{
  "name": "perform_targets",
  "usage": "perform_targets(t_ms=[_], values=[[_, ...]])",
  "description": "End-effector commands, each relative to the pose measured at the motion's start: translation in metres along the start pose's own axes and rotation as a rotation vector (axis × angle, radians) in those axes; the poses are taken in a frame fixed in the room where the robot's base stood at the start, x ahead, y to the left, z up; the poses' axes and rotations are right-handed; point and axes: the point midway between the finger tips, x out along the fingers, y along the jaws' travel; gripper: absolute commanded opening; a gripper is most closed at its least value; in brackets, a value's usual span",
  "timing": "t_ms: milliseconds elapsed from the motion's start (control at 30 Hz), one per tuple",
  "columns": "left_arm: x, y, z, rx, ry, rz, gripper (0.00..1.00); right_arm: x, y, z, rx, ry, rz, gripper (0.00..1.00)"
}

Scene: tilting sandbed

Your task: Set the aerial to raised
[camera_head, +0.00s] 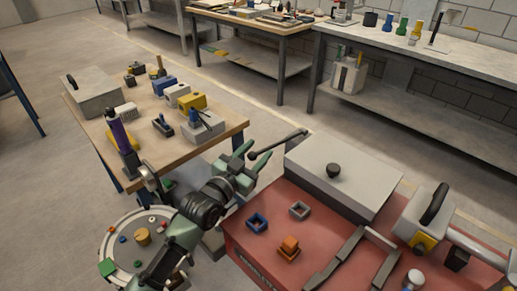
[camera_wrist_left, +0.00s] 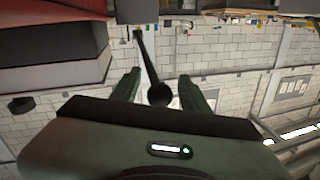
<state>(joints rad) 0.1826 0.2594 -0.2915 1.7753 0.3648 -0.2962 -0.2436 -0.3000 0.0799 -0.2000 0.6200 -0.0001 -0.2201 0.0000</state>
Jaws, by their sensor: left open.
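The aerial (camera_head: 280,143) is a thin dark rod with a ball at one end. In the head view it slants out over the left side of the grey box (camera_head: 357,183), its ball end low and near my left gripper. My left gripper (camera_head: 254,154) is open, with its fingers around or just short of the ball; the exact gap is hard to judge. In the left wrist view, the aerial (camera_wrist_left: 148,62) runs between the open fingers of the left gripper (camera_wrist_left: 157,80), and its dark ball is between them. I see no contact. My right gripper is not in view.
The grey box, with a black knob (camera_head: 333,170), stands on a red bench (camera_head: 237,242) with small square frames. A wooden table (camera_head: 218,142) holding blocks is close behind my left arm. A round tray (camera_head: 112,222) is at lower left. Floor lies behind the box.

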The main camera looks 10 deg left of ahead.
Motion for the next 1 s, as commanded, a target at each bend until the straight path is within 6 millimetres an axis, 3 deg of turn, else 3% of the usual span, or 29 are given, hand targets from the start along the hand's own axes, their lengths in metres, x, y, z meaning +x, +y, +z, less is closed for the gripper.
perform_targets(t_ms=[367, 533, 567, 1000], values=[[0.0095, 0.0006, 0.0003, 0.001, -0.001, 0.001, 0.45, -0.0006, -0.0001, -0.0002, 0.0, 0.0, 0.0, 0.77], [0.0094, 0.0, 0.0002, 0.002, -0.001, 0.0, 0.04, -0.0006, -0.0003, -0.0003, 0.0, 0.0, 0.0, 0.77], [0.0094, -0.0002, 0.0001, 0.002, -0.001, 0.0, 0.0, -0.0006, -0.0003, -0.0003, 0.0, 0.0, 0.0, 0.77], [0.0093, -0.0027, -0.0007, 0.005, 0.001, -0.005, 0.0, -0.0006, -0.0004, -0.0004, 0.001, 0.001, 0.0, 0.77]])
